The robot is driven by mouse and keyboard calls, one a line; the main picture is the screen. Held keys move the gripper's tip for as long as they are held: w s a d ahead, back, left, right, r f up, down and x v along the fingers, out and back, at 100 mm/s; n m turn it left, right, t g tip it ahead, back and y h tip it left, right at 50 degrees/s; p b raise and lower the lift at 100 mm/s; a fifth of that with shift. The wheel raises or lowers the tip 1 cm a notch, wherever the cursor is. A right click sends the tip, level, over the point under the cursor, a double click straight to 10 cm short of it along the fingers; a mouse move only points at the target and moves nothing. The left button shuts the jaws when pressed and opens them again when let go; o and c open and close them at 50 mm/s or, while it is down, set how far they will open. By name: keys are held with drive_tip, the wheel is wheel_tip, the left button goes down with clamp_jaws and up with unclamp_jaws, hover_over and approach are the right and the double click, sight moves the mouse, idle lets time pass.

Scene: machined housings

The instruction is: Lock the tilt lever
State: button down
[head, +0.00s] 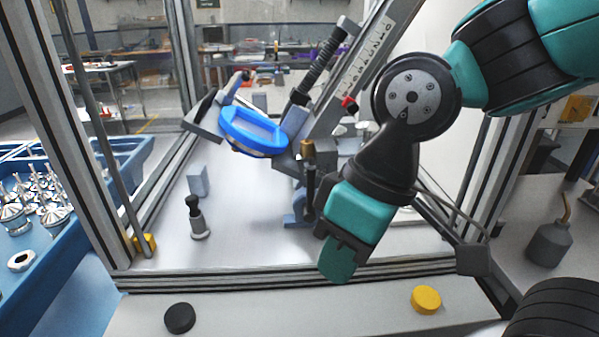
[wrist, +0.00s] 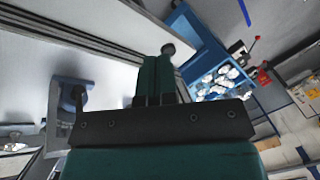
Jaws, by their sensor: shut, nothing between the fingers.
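A tilted fixture stands inside the framed cell in the head view and carries a blue ring-shaped holder (head: 254,131). Below it, an upright dark lever with a brass-coloured knob (head: 307,149) rises beside a blue bracket (head: 298,207); I take this to be the tilt lever. It looks upright, and its lower end is partly hidden by my gripper. My gripper (head: 338,268) is shut and empty, pointing down in front of the lever, apart from the knob. In the wrist view my closed teal fingers (wrist: 155,80) hold nothing; a dark round knob shows just past their tips.
A grey post with a black knob (head: 198,219) stands on the cell floor. Black (head: 180,318) and yellow (head: 426,299) buttons sit on the front ledge. A blue bin (head: 92,190) of metal parts is at the left. An oil can (head: 549,243) stands at the right.

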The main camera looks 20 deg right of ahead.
drive_tip(key=w+a+r+m+h+p, duration=0.2)
drive_tip(key=w+m+h+p, duration=0.3)
drive_tip(key=w, duration=0.7)
drive_tip(key=w+a+r+m+t+h+p, duration=0.1)
drive_tip(key=w+a+r+m+h+p, duration=0.1)
drive_tip(key=w+m+h, duration=0.4)
drive_tip(key=w+a+m+p, duration=0.1)
drive_tip(key=w+m+p, duration=0.1)
drive_tip(key=w, duration=0.5)
drive_tip(key=shift+m+p, duration=0.4)
drive_tip(key=shift+m, duration=0.2)
drive_tip(key=p, duration=0.3)
approach(310, 191)
drive_tip(key=shift+w+d+f, duration=1.1)
drive_tip(key=shift+d+f, duration=0.5)
drive_tip(key=shift+f, duration=0.65)
drive_tip(key=shift+b, duration=0.6)
